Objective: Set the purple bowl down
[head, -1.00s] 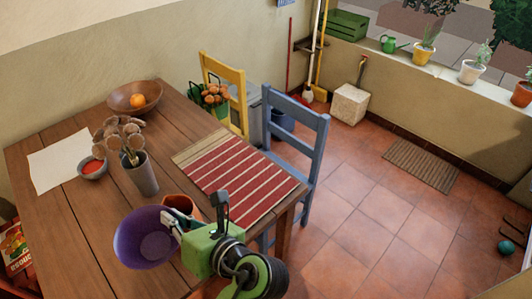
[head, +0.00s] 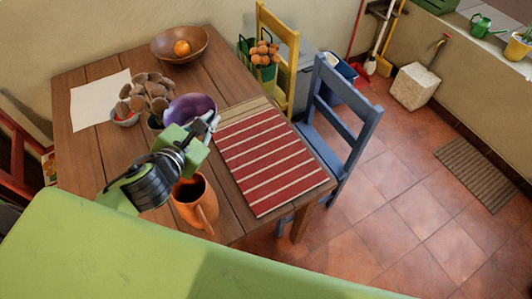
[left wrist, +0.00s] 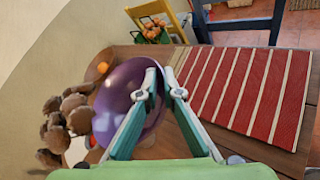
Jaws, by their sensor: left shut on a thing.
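The purple bowl (head: 188,107) is held by its rim in my left gripper (head: 210,121), above the wooden table (head: 110,180). In the left wrist view the bowl (left wrist: 122,95) is tilted, with the two fingers (left wrist: 160,90) closed on its edge. My right gripper is not in view.
An orange mug (head: 196,204) stands near the table's front edge. Yellow (head: 284,45) and blue (head: 345,100) chairs stand at the right.

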